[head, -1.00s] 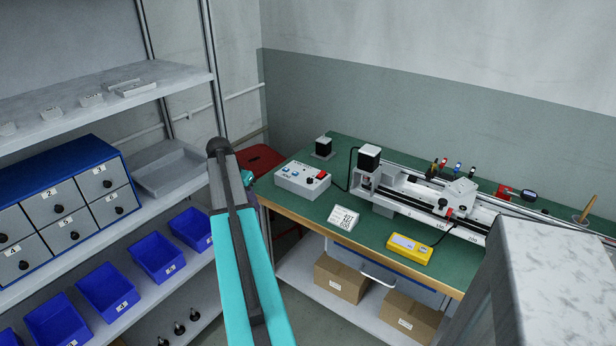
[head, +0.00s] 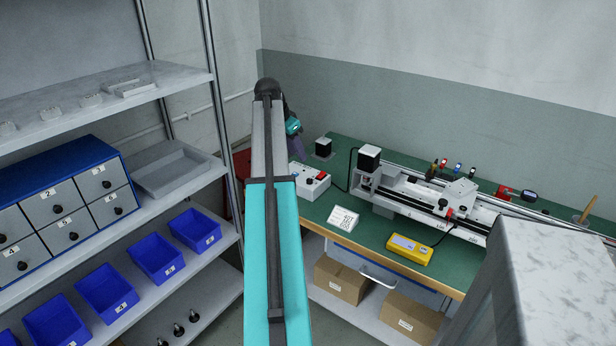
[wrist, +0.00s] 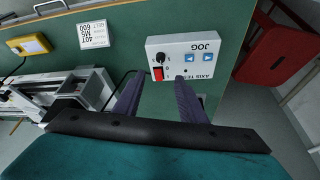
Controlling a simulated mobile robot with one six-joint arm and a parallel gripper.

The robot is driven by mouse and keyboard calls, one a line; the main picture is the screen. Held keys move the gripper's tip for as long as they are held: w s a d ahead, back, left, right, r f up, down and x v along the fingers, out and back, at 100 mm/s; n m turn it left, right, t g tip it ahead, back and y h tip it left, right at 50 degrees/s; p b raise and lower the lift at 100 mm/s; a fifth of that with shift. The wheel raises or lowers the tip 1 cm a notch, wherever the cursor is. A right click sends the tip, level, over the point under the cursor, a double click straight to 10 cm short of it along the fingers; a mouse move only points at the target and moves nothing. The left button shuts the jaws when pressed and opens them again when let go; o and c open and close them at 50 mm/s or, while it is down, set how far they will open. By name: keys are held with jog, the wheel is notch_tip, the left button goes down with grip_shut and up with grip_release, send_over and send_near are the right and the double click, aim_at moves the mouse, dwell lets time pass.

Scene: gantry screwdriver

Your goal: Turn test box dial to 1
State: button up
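The test box (wrist: 198,47) is a light box on the green bench, upside down in the wrist view. It carries JOG and AXIS TEST lettering, two blue arrow buttons and a red switch (wrist: 157,74). A small dark dial (wrist: 159,58) seems to sit near the switch; its setting is too small to read. In the head view the test box (head: 318,186) is partly hidden by my arm. My gripper (wrist: 160,78) is open and empty, its two dark fingers apart and pointing toward the box's near edge. Contact cannot be told. The fingers are mostly hidden in the head view.
A small lathe-like machine (head: 440,200), a yellow device (head: 410,249) and a white card (head: 343,218) are on the bench. A red stool (wrist: 277,50) stands beside the bench end. Shelves with blue bins (head: 155,258) are at the left.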

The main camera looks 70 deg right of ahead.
aim_at(310, 180)
jog(key=shift+f, duration=0.1)
jog(key=shift+p+x, duration=0.65)
jog(key=shift+x, duration=6.15)
jog(key=shift+d, duration=0.1)
grip_shut()
